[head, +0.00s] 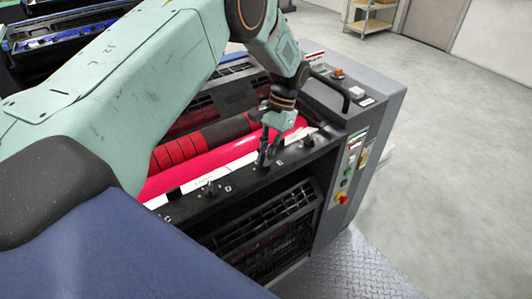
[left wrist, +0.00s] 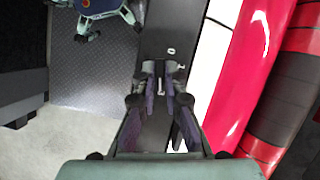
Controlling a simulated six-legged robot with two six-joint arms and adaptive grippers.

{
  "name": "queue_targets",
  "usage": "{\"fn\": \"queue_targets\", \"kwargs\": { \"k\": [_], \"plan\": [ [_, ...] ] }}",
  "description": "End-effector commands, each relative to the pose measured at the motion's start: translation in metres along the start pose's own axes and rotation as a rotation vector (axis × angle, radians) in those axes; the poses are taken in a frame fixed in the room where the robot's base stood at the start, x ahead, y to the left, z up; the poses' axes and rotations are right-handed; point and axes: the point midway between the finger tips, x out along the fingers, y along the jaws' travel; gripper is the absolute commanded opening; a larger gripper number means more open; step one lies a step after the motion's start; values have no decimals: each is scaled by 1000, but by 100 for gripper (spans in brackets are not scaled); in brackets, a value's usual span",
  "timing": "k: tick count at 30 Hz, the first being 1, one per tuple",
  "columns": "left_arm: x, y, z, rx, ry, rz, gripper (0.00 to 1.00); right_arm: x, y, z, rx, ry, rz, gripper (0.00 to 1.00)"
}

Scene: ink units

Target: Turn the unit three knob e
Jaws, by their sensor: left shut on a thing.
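The unit's dark front rail (head: 245,180) carries a row of small black knobs with white letters. My left gripper (head: 265,157) points down at the rail, just left of the letter E (head: 280,162). It is shut on the knob there, which its fingers mostly hide. In the left wrist view my left gripper (left wrist: 164,88) has its two fingers close together over the dark rail (left wrist: 160,40), with a pale letter just beyond them. The knob by the letter D (head: 210,188) stands free to the left. My right gripper is in neither view.
A bright red roller (head: 215,162) and a darker red roller lie behind the rail. A grey side housing (head: 352,128) with buttons and a black handle stands at the right. Dark grilles lie below the rail. Open floor (head: 450,150) lies to the right.

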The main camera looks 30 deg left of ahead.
Motion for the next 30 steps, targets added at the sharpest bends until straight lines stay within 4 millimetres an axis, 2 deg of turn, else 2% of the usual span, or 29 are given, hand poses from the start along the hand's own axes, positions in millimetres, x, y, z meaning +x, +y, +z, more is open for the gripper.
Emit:
{"fn": "queue_targets", "kwargs": {
  "k": [4, 5, 12, 23, 26, 30],
  "plan": [
    [-2, 0, -1, 2, 6, -2, 0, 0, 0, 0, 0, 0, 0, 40],
    [-2, 0, -1, 2, 6, -2, 12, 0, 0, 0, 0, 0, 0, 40],
    [-1, 0, -1, 1, 3, -1, 32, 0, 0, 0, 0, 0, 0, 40],
    [-4, 0, -1, 0, 3, 0, 33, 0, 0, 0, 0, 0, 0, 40],
    [-16, 0, -1, 0, 5, -1, 33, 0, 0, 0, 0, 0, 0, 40],
    [-43, 0, -1, 0, 6, -2, 33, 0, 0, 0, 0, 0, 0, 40]
  ]
}}
